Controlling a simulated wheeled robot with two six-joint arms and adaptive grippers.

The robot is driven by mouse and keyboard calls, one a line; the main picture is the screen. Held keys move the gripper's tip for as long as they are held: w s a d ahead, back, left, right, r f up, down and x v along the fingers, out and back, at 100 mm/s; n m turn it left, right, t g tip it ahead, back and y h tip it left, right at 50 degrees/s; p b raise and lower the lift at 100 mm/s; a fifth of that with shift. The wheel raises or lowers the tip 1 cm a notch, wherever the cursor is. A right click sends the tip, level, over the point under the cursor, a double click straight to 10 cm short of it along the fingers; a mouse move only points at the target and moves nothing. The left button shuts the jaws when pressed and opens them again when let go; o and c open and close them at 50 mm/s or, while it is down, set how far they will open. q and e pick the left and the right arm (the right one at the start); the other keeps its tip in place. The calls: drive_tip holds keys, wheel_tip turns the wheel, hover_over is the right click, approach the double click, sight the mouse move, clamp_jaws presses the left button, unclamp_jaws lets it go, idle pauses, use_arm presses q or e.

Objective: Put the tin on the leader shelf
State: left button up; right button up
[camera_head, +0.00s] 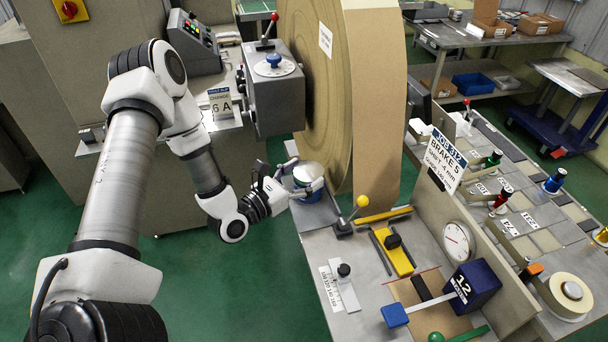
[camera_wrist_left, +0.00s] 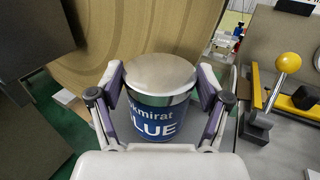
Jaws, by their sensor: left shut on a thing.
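The tin (camera_head: 307,174) is a round can with a silver lid and a blue label; the wrist view shows white lettering ending in "LUE" on the tin (camera_wrist_left: 155,126). My left gripper (camera_head: 306,180) is shut around the tin's sides, and in the wrist view one finger of the left gripper (camera_wrist_left: 161,88) is on each side of it. The tin is upright at the far left corner of the grey work table (camera_head: 318,246), close to the big paper roll. I cannot tell whether its base touches the surface. No shelf is clearly marked as the leader shelf. My right gripper is out of view.
The big paper roll (camera_head: 313,108) stands right behind the tin, its web (camera_head: 377,100) hanging to the right. A yellow-knobbed lever (camera_head: 351,215) stands close to the tin's right. A yellow block (camera_head: 393,252), a dial gauge (camera_head: 458,241) and a blue block (camera_head: 472,288) sit further right.

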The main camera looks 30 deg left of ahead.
use_arm(q)
drive_tip(key=o, duration=1.4)
drive_tip(key=shift+s, duration=0.2)
drive_tip(key=shift+o, duration=0.2)
drive_tip(key=shift+w, duration=0.15)
drive_tip(key=shift+r+p, duration=0.25)
drive_tip(key=shift+p, duration=0.15)
drive_tip(key=v, duration=0.5)
drive_tip(key=shift+s+a+f+b, duration=0.1)
drive_tip(key=shift+s+a+b, duration=0.05)
drive_tip(key=shift+s+b, duration=0.2)
drive_tip(key=p+v, duration=0.2)
drive_tip(key=v, duration=0.4)
drive_tip(key=shift+s, duration=0.2)
drive_tip(key=shift+f, duration=0.1)
